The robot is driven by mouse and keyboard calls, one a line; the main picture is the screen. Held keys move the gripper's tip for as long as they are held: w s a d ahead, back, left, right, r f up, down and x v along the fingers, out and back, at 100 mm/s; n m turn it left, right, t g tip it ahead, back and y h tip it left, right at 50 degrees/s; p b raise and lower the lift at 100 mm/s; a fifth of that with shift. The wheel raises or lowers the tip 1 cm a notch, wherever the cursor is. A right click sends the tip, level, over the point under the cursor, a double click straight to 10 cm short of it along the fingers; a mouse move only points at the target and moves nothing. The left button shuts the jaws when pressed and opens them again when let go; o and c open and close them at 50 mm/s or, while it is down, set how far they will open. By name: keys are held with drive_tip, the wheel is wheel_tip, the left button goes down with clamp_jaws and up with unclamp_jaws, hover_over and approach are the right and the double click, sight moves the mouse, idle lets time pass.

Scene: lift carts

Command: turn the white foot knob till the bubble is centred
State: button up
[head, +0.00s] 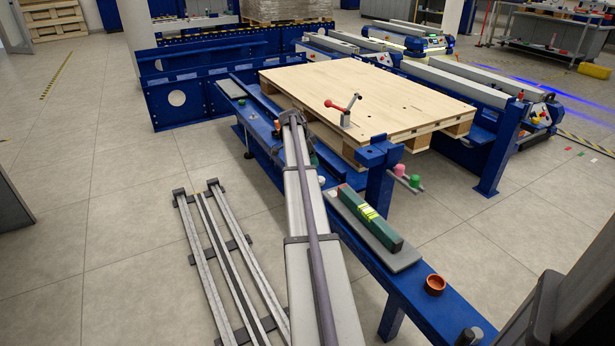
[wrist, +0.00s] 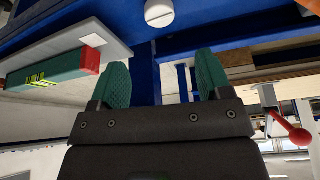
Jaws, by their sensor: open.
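The white foot knob (wrist: 159,12) shows at the top of the wrist view, a round head with a slot, against the blue beam. My gripper (wrist: 163,80) is open and empty. Its two green fingers point toward the knob and are apart from it. The spirit level (head: 370,217) is a green bar with a yellow-green vial, lying on a grey plate (head: 402,262) on the blue beam. The level also shows at the left of the wrist view (wrist: 55,70), with a red end. The bubble is too small to read. In the head view my arm hides most of the gripper.
A wooden deck (head: 365,90) with a red-handled clamp (head: 342,108) stands behind the beam. A blue post (head: 378,180) rises beside the level. Pink and green knobs (head: 407,175) stick out nearby. An orange-brown cup (head: 435,285) sits on the beam at right.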

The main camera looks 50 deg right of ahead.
drive_tip(key=b+x, duration=1)
drive_tip(key=x, duration=0.1)
drive_tip(key=shift+a+f, duration=0.15)
drive_tip(key=c, duration=0.9)
